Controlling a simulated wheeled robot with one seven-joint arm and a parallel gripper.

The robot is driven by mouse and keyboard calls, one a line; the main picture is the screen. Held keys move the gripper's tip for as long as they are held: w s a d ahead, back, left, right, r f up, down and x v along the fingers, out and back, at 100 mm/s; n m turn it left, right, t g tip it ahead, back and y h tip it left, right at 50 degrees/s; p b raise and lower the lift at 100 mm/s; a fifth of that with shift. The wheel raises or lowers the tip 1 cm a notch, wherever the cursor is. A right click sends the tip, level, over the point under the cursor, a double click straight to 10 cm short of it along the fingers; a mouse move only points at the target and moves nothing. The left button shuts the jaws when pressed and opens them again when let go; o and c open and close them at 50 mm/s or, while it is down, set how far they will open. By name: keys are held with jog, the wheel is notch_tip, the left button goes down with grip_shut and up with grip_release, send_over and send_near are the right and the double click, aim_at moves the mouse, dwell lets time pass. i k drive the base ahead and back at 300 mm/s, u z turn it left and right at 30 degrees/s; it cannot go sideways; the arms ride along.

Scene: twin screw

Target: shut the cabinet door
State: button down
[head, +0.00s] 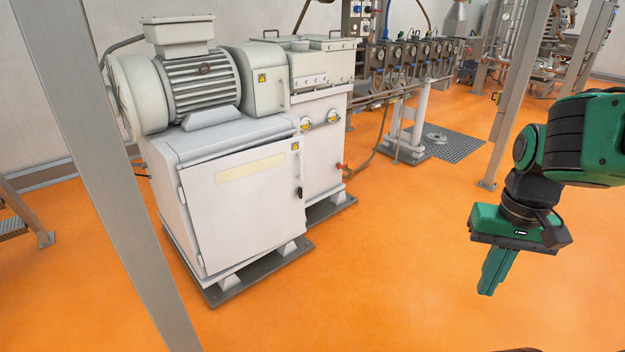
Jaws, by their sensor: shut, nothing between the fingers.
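The white cabinet (165,190) stands left of centre on dark base plates. Its door (240,215) is on the front face, with a dark handle (299,188) near the right edge and a pale label strip across the upper part. The door looks near its frame, but I cannot tell whether it is fully shut or slightly ajar. My gripper (488,290) is at the right, pointing down over open floor, well apart from the door. Its green fingers are shut with nothing between them.
A grey post (110,180) crosses the left foreground, and another post (520,90) stands at the back right. A motor (200,80) sits on top of the cabinet. A floor grate (455,145) lies behind. The orange floor (390,250) between my gripper and the cabinet is clear.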

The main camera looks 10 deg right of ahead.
aim_at(241, 205)
jog(key=z, duration=0.35)
jog(key=k, duration=0.1)
jog(key=u, duration=0.75)
jog(key=i, duration=1.15)
jog(key=z, duration=0.35)
jog(key=i, duration=0.75)
jog(key=z, duration=0.35)
